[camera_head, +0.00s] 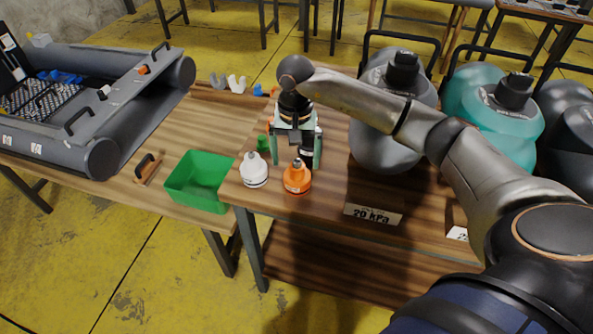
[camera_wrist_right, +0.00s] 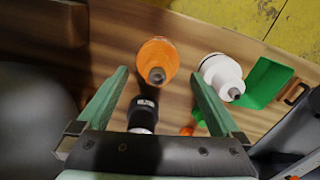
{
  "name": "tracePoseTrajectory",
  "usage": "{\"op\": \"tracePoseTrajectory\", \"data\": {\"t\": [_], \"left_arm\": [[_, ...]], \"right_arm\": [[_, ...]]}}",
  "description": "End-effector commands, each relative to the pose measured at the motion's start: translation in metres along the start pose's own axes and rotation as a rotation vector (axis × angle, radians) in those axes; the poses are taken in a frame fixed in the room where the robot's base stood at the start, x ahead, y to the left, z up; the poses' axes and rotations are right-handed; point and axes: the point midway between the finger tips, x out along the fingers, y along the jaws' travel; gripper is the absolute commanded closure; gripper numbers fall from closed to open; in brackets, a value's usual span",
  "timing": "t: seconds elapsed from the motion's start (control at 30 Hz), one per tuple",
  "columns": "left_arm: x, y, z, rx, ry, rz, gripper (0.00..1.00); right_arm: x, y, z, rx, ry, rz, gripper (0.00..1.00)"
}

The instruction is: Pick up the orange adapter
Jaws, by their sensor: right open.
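The orange adapter (camera_head: 297,180) stands upright near the front left edge of the wooden table, a squat body with a grey nozzle. In the right wrist view the orange adapter (camera_wrist_right: 158,55) shows just beyond and between the fingertips. My right gripper (camera_head: 297,162) points down behind the adapter, open and apart from it. In the wrist view its green fingers (camera_wrist_right: 161,76) are spread wide. A black adapter (camera_wrist_right: 145,110) lies between the fingers in that view, with no visible contact. My left gripper is not in view.
A white adapter (camera_head: 253,172) stands left of the orange one. A green bin (camera_head: 198,182) sits on the lower table at left, beside a grey inflatable boat (camera_head: 130,115). Large grey (camera_head: 385,140) and teal (camera_head: 505,125) canisters stand at right. A "20 kPa" label (camera_head: 373,215) is on the front edge.

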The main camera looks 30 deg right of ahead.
Motion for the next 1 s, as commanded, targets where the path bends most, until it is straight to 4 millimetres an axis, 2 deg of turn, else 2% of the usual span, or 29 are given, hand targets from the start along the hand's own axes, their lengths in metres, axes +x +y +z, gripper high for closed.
{"op": "tracePoseTrajectory", "data": {"t": [0.27, 0.5, 0.63, 0.83, 1.0], "left_arm": [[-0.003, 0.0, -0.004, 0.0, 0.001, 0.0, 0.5], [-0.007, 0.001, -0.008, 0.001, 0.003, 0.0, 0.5], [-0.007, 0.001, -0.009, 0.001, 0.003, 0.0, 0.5], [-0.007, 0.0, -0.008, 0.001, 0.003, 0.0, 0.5], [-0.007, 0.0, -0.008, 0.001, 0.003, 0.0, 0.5]], "right_arm": [[0.024, 0.001, 0.001, 0.001, -0.004, 0.001, 0.0], [0.059, 0.003, 0.0, 0.001, -0.003, -0.001, 0.0], [0.066, 0.003, 0.0, 0.0, -0.001, -0.002, 0.0], [0.066, 0.003, 0.0, 0.0, -0.001, -0.002, 0.0], [0.066, 0.003, 0.0, 0.0, 0.0, -0.002, 0.19]]}}
